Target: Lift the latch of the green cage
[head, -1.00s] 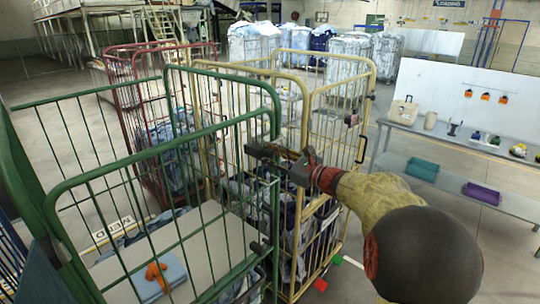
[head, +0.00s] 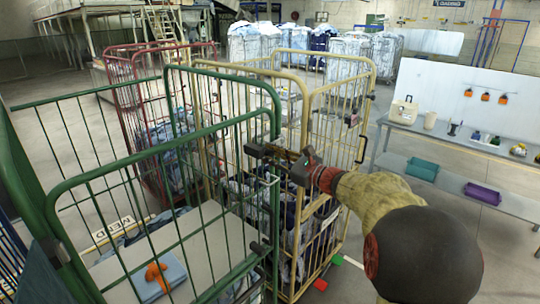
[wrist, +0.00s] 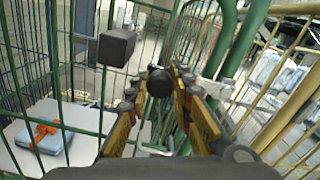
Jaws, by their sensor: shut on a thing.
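The green cage (head: 161,144) stands in the left foreground of the head view, with its front panel's right post beside my gripper (head: 273,152). In the wrist view my gripper (wrist: 160,88) has its yellow-sided fingers closed around a round black knob (wrist: 159,83), which I take as the latch's handle. A pale metal loop (head: 268,179) shows just under the gripper in the head view. A square black block (wrist: 116,47) shows left of the fingers in the wrist view. The latch's seat is mostly hidden by the fingers.
A red cage (head: 120,88) is farther back. A folded blue cloth with an orange item (head: 160,277) lies on the green cage's shelf. A workbench (head: 470,150) is at the right.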

